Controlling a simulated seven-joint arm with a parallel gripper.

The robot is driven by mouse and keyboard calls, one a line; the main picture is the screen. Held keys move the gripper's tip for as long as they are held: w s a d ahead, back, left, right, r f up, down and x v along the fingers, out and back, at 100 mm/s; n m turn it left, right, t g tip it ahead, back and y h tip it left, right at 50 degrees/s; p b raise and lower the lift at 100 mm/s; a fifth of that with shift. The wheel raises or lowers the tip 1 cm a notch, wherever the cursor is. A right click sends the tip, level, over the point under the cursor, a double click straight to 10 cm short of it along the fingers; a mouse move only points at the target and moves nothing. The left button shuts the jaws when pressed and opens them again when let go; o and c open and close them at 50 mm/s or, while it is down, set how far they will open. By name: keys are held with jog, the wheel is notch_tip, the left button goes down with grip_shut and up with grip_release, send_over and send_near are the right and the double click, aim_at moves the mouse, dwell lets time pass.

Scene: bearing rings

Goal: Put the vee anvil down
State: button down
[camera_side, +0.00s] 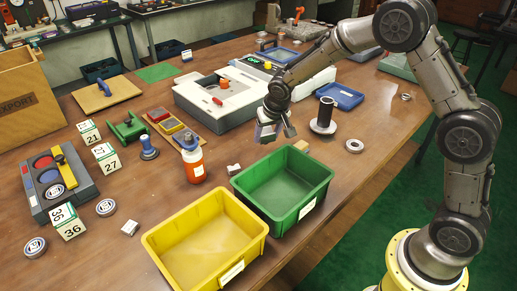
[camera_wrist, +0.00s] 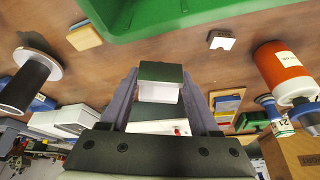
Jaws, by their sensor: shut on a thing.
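The vee anvil (camera_wrist: 160,74) is a small block with a dark top face and a pale front face; its vee does not show clearly. My gripper (camera_wrist: 160,92) is shut on it, with one grey finger on each side. In the side view, my gripper (camera_side: 275,122) points down behind the green bin, and the anvil (camera_side: 266,134) shows as a small grey block between its fingers. It appears to hang above the table; the exact gap under it cannot be told.
A green bin (camera_side: 302,208) and a yellow bin (camera_side: 232,272) stand at the front edge. A black spindle on a flange (camera_side: 325,115), a ring (camera_side: 354,146), a white machine (camera_side: 215,98) and an orange bottle (camera_side: 194,165) surround my gripper. Small white blocks (camera_side: 234,169) lie nearby.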

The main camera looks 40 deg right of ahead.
jog(key=w+f, duration=0.4)
jog(key=shift+f, duration=1.8)
jog(key=shift+f, duration=0.15)
jog(key=shift+c, duration=0.6)
grip_release()
jog(key=shift+s+f, duration=0.1)
jog(key=shift+f, duration=0.05)
